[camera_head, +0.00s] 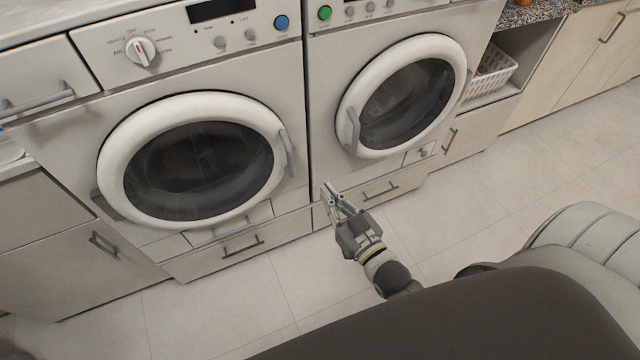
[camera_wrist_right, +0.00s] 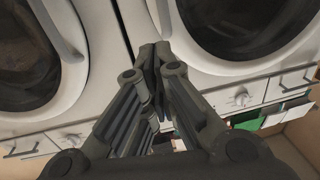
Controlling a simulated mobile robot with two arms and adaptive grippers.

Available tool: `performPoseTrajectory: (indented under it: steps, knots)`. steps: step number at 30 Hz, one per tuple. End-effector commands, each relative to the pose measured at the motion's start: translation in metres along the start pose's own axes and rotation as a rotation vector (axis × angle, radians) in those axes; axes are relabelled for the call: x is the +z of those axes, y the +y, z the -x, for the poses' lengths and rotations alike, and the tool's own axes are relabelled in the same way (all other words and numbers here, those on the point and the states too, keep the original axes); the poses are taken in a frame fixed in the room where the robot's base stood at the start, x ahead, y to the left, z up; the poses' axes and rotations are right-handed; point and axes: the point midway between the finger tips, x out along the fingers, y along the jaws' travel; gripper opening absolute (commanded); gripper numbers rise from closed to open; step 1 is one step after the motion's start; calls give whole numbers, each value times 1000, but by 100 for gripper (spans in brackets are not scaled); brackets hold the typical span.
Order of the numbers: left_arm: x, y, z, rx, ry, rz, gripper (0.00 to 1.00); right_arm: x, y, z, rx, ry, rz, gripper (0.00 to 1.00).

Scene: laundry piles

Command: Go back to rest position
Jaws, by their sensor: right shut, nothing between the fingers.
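My right gripper (camera_head: 327,190) is shut and empty in the head view. It is in front of the gap between two washing machines, below the level of the round doors. In the right wrist view my right gripper (camera_wrist_right: 155,52) shows its fingertips together with nothing between them. My left gripper is not in view.
The left washing machine (camera_head: 78,150) and the right washing machine (camera_head: 325,70) stand side by side with their round doors shut. A white basket (camera_head: 490,72) sits in an open shelf at the right. The tiled floor (camera_head: 500,190) is clear at the right.

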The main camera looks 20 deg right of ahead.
Motion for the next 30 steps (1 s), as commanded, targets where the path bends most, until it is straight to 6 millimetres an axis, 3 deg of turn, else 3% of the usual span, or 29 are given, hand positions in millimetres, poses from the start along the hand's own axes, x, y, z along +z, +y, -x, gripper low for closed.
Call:
performPoseTrajectory:
  steps: [10,14,17,19,23,27,30]
  knots:
    - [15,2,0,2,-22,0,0,0,1,9,0,-2,0,0]
    - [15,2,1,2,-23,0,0,27,0,11,-1,-63,0,0]
    - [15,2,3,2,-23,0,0,77,-2,18,-2,-182,2,0]
    - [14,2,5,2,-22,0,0,123,-4,30,-5,-297,4,0]
    - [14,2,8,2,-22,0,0,210,-9,66,-13,-528,11,0]
    - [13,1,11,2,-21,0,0,292,-13,122,-25,-775,23,0]
    - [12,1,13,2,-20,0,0,340,-15,170,-35,-949,35,0]
